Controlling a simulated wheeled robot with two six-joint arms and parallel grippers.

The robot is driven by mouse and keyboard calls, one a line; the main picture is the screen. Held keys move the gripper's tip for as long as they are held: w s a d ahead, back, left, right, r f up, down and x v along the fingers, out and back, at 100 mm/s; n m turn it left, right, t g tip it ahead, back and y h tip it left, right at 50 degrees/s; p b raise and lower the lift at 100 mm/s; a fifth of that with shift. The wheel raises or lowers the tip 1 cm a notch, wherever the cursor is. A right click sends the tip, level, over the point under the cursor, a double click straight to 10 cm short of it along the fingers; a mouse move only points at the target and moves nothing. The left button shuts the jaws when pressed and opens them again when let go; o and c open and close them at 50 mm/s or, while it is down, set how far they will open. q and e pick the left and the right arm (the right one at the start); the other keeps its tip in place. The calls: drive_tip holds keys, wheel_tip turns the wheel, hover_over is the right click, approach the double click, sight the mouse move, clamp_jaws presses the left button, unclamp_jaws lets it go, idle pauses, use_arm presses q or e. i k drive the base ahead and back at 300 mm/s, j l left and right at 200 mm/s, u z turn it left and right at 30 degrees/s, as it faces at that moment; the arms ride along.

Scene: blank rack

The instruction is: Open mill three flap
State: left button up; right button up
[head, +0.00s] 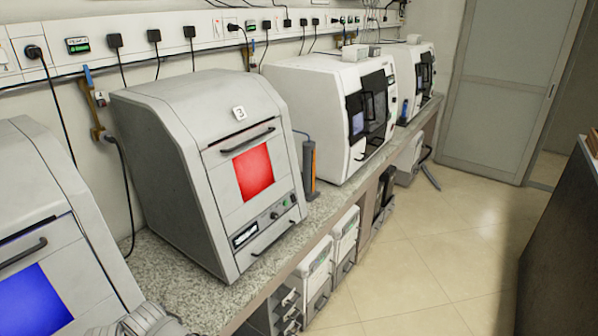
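Mill three is the grey machine (165,125) on the counter, with a tag (239,113) that seems to read 3. Its sloped front flap (220,165) has a red window (253,172) and a dark bar handle (247,140) along its top. The flap looks shut, flush with the housing. Below it are a small display (245,235), knobs and a lower handle (273,237).
A similar grey machine with a blue window (35,302) stands at the near left. White machines (325,95) stand farther along the speckled counter (180,268). A dark cabinet (560,240) is at right. The tiled floor (440,260) between is clear.

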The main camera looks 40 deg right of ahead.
sight(263, 173)
drive_tip(key=z, duration=1.1)
